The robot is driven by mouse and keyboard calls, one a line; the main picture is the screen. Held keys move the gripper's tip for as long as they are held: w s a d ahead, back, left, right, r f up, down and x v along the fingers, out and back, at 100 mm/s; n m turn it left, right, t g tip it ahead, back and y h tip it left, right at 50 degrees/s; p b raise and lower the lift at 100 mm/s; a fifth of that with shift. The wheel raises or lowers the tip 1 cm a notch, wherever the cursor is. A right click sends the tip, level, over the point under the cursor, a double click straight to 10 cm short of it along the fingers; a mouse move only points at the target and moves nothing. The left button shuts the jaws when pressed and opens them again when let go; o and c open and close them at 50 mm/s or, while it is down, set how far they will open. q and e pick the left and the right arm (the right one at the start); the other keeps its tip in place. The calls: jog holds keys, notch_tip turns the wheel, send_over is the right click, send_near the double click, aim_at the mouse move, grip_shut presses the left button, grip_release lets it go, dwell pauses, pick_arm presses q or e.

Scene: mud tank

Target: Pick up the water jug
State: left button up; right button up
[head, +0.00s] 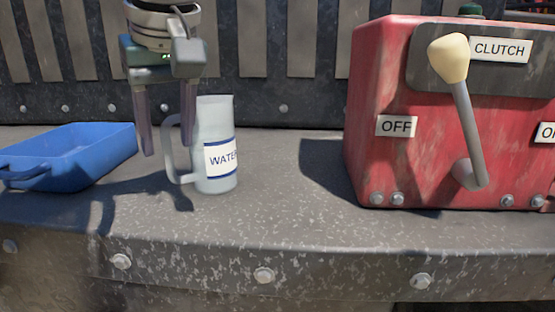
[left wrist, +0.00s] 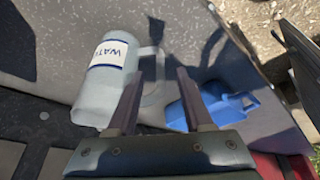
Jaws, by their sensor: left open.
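The water jug (head: 214,118) is a pale, translucent jug with a WATER label, standing upright on the grey ledge. Its handle is on its left side. My left gripper (head: 168,150) is open above and around the handle's left side, fingers pointing down. In the left wrist view the jug (left wrist: 97,92) is at the left. Its handle shows between the two fingers of my left gripper (left wrist: 160,72). I cannot tell whether either finger touches the handle. My right gripper is not in view.
A blue tray (head: 92,160) lies on the ledge (head: 280,215) to the left. A red box (head: 385,95) with a CLUTCH lever (head: 467,120) stands at the right. A slatted dark wall (head: 285,85) is behind. The ledge between jug and box is clear.

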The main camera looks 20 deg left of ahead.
aim_at(168, 144)
pick_arm(q)
jog(key=b+x, duration=0.1)
jog(key=x, duration=0.2)
jog(key=shift+d+f+b, duration=0.1)
jog(key=shift+f+b, duration=0.15)
jog(key=shift+b, duration=0.05)
jog(key=shift+r, duration=0.1)
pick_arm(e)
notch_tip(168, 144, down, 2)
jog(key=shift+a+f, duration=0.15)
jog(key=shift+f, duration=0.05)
pick_arm(q)
grip_shut()
dwell(0.7)
